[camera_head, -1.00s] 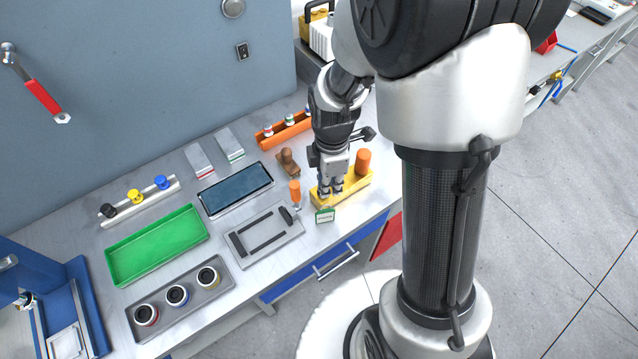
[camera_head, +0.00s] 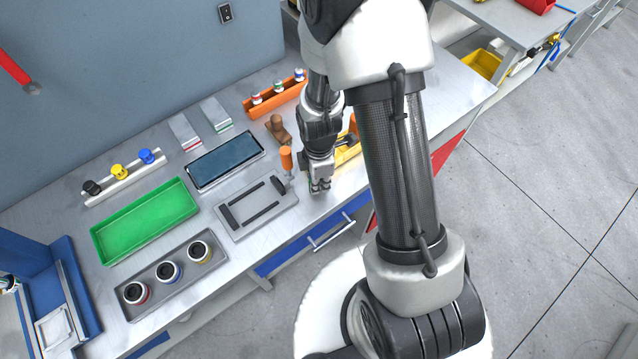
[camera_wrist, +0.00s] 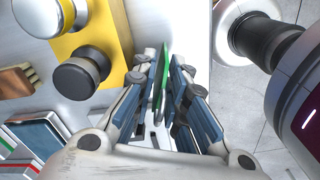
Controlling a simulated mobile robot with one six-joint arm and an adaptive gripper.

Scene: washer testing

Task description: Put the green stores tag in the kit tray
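The green stores tag (camera_wrist: 162,85) shows edge-on between my fingers in the wrist view. My gripper (camera_wrist: 165,75) is open around it, with narrow gaps seeming to remain at either side. In the head view my gripper (camera_head: 320,190) points down near the bench's front edge, in front of the yellow block (camera_head: 347,156); the tag is hidden there. A shallow green tray (camera_head: 147,222) lies empty at the left of the bench; I cannot tell for sure that it is the kit tray.
A grey tray (camera_head: 208,264) with three jars and a grey plate with dark bars (camera_head: 228,218) lie left of my gripper. An orange-handled tool (camera_head: 286,160) stands close by. A dark blue-screened panel (camera_head: 225,160) and an orange rack (camera_head: 275,100) are behind.

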